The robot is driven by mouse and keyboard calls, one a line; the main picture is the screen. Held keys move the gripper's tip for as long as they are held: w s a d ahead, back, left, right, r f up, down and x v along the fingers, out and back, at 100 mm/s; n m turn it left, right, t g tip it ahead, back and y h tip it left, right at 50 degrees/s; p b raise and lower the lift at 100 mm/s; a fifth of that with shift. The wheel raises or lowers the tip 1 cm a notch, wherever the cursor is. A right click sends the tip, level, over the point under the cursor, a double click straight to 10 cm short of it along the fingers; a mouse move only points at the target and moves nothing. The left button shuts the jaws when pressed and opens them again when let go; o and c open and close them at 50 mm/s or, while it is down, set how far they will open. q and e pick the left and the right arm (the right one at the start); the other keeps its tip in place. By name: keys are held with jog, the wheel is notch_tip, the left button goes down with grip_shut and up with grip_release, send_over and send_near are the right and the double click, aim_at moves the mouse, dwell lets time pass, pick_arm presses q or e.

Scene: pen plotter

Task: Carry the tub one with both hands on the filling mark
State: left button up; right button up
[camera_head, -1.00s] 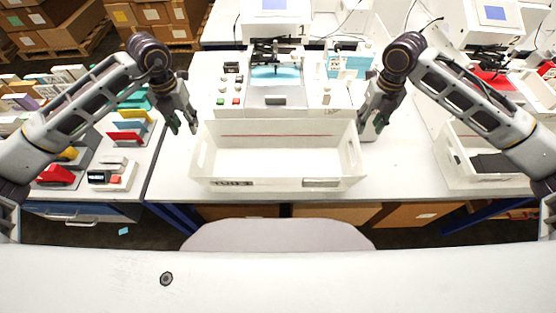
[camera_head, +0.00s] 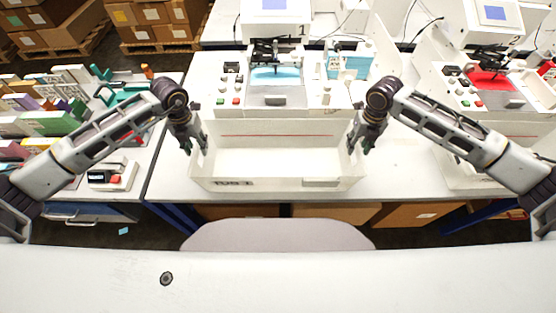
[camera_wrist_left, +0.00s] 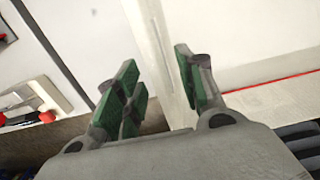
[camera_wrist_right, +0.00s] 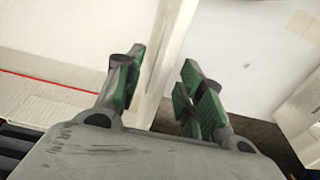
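Tub one (camera_head: 275,184) is a white open box with a "TUB 1" label on its near wall. It stands level on the white table in front of plotter 1 and looks empty, with a thin red line inside. My left gripper (camera_head: 195,148) is at its left end wall, open, one finger on each side of the wall, as the left wrist view (camera_wrist_left: 157,85) shows. My right gripper (camera_head: 361,145) is at the right end wall, also open with the wall between its fingers (camera_wrist_right: 160,88). I cannot make out a filling mark.
Plotter 1 (camera_head: 278,82), with a teal bed, stands right behind the tub. A second plotter (camera_head: 492,85) and another white tub are at the right. Coloured items and a small device (camera_head: 105,177) lie on the left table. A grey rounded seat (camera_head: 278,234) is in front.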

pick_arm(q)
jog(key=shift+f, duration=0.55)
pick_arm(e)
jog(key=shift+f, duration=0.6)
pick_arm(q)
grip_shut()
pick_arm(e)
grip_shut()
